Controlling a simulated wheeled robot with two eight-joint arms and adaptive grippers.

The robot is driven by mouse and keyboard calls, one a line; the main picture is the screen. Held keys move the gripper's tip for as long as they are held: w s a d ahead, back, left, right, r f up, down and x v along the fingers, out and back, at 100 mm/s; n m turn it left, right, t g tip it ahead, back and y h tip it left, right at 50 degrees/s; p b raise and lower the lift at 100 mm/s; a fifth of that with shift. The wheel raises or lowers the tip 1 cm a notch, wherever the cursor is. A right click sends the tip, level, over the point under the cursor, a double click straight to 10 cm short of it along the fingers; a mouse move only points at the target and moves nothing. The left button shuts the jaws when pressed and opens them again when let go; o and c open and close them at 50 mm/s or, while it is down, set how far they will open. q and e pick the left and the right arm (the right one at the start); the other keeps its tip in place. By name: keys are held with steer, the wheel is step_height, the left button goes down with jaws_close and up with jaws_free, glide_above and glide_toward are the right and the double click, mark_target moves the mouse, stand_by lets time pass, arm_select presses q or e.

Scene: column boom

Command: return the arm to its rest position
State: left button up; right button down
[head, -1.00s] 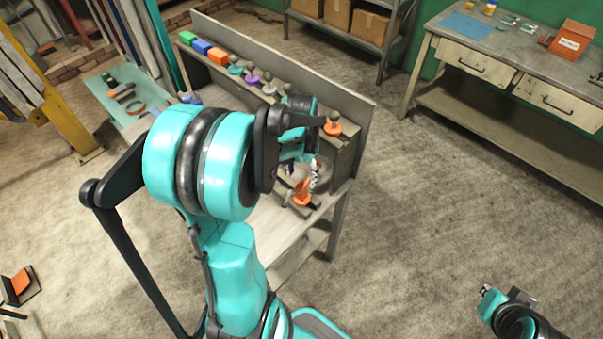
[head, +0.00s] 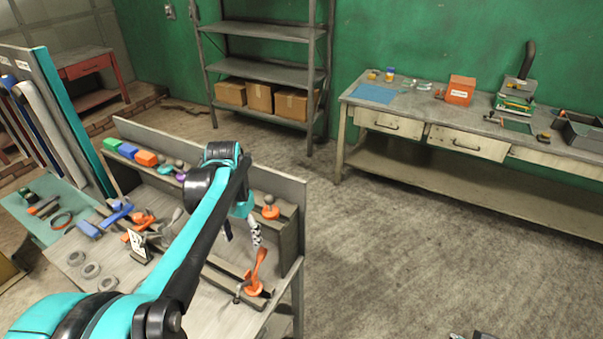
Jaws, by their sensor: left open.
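My left arm reaches in from the lower left over the grey workbench (head: 210,316). Its wrist hangs down above the bench's right part, and my left gripper (head: 241,229) is below it, small and partly hidden by the forearm. The gripper looks open. A black-and-white striped piece (head: 256,233) shows beside it; I cannot tell if they touch. Just below is an orange clamp-like part (head: 256,276) on the bench. Only a dark bit of my right arm shows at the bottom edge, and its gripper is out of view.
The bench's raised back panel (head: 285,188) stands behind the arm, with green, blue and orange blocks (head: 146,158) and an orange knob (head: 270,208). Grey rings (head: 91,270) lie at front left. Open floor lies right of the bench, before a drawer table (head: 470,190).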

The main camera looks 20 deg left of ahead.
arm_select(q)
steer(key=s+d+f+t+b, duration=0.3)
steer(key=d+f+b, duration=0.1)
steer(key=d, duration=0.4)
steer(key=s+d+f+t+b, duration=0.3)
steer(key=d+f, duration=0.3)
steer(key=d, duration=0.3)
steer(key=shift+m+t+b, duration=0.3)
steer(key=shift+t+b, duration=0.3)
steer(key=shift+b, duration=0.05)
steer(key=shift+d, duration=0.1)
